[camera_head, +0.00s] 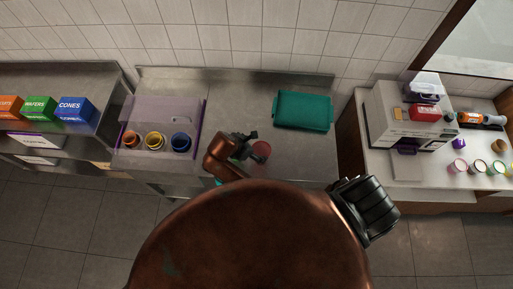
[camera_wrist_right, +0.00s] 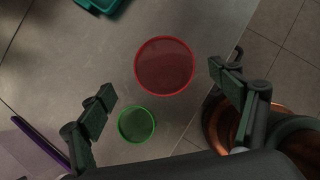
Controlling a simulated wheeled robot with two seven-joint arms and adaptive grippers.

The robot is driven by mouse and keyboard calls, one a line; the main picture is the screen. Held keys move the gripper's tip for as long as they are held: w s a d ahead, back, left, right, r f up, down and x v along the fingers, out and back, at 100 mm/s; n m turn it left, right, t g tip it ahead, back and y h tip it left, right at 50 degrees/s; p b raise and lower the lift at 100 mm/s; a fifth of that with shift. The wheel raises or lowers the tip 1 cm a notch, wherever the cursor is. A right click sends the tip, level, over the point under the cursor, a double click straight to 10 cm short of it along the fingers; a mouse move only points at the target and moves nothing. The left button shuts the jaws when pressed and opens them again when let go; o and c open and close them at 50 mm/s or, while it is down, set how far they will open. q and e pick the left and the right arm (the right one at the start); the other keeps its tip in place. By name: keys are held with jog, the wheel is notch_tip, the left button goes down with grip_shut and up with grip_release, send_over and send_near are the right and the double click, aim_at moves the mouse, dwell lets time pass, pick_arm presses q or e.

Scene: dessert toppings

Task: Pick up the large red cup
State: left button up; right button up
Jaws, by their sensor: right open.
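The large red cup (camera_wrist_right: 164,66) stands on the grey metal counter, seen from above in the right wrist view. In the head view the red cup (camera_head: 262,148) shows partly behind my right gripper (camera_head: 256,147). My right gripper is open and empty, its fingers (camera_wrist_right: 161,83) apart on either side of the cup's near part in the wrist view; I see no contact. A smaller green cup (camera_wrist_right: 136,124) stands close to the red cup, nearer the left finger. In the head view only a sliver of green shows beside my arm. My left gripper is not in view.
A teal tray (camera_head: 302,111) lies on the counter (camera_head: 225,92) behind the cup. A clear purple-edged case (camera_head: 122,137) with orange, yellow and blue cups stands at left. Topping boxes (camera_head: 73,108) are further left. A machine (camera_head: 398,115) and small cups are at right.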

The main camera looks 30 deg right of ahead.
jog(key=p, duration=0.2)
send_over(261, 150)
jog(key=s+a, duration=0.2)
jog(key=s, duration=0.1)
jog(key=f, duration=0.6)
jog(key=shift+d+f, duration=0.15)
jog(key=shift+d, duration=0.05)
jog(key=shift+w, duration=0.15)
jog(key=c, duration=1.1)
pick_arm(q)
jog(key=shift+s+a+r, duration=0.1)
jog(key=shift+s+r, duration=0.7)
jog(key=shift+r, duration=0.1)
pick_arm(e)
jog(key=shift+c, duration=0.3)
